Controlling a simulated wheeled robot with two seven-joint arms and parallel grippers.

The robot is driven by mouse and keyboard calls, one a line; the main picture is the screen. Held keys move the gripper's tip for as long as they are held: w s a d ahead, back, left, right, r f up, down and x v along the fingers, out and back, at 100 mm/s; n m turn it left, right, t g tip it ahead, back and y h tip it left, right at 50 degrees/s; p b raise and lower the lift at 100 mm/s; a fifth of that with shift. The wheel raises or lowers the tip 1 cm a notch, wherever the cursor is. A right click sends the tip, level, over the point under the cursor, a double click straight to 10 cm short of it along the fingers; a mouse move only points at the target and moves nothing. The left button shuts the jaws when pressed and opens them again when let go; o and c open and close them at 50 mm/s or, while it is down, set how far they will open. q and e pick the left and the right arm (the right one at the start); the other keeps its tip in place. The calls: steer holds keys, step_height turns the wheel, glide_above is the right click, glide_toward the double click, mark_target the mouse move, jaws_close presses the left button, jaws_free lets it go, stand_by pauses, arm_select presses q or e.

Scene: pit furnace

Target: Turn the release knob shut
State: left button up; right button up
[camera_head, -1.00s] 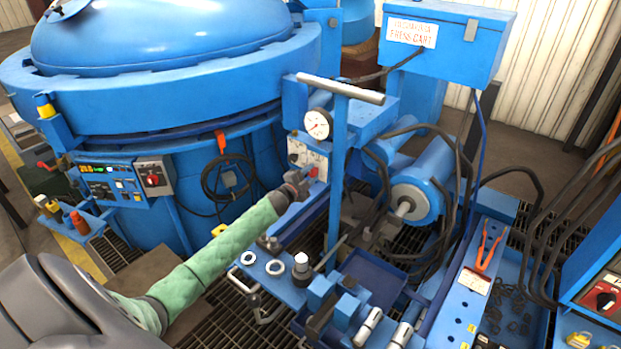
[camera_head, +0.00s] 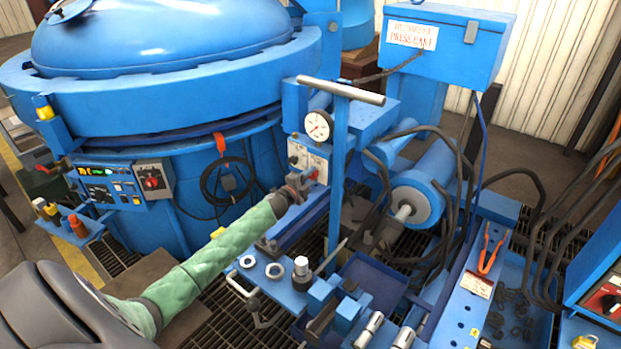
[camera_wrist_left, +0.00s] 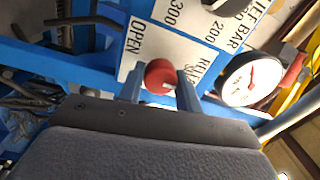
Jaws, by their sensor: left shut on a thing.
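The release knob (camera_wrist_left: 160,76) is a red ball-like knob on a white panel lettered "OPEN" and "REL..." in the left wrist view. My left gripper (camera_wrist_left: 161,88) has a finger on each side of it and is shut on it. In the head view, my left gripper (camera_head: 305,184) reaches the white panel (camera_head: 308,160) below the gauge, at the end of my green-sleeved arm. A bit of red shows at its tip there. The fingers partly hide the panel lettering. My right gripper is not in view.
A round pressure gauge (camera_head: 318,126) sits just above the panel and also shows in the left wrist view (camera_wrist_left: 248,78). A blue post with a grey T-handle (camera_head: 341,91) stands right of the gripper. Black hoses and a blue cylinder (camera_head: 425,190) lie further right.

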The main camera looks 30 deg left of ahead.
arm_select(q)
steer(key=o, duration=1)
steer(key=shift+s, duration=0.15)
steer(key=shift+s+f, duration=0.1)
steer(key=shift+s, duration=0.15)
steer(key=s+b, duration=0.1)
steer(key=s, duration=0.6)
steer(key=shift+a+b, duration=0.25)
steer(key=shift+b, duration=0.1)
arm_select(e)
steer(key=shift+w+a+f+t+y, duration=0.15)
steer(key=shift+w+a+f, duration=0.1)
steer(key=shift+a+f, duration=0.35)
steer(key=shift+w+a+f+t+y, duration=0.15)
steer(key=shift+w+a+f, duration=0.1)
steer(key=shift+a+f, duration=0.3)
arm_select(q)
steer(key=shift+f, duration=0.1)
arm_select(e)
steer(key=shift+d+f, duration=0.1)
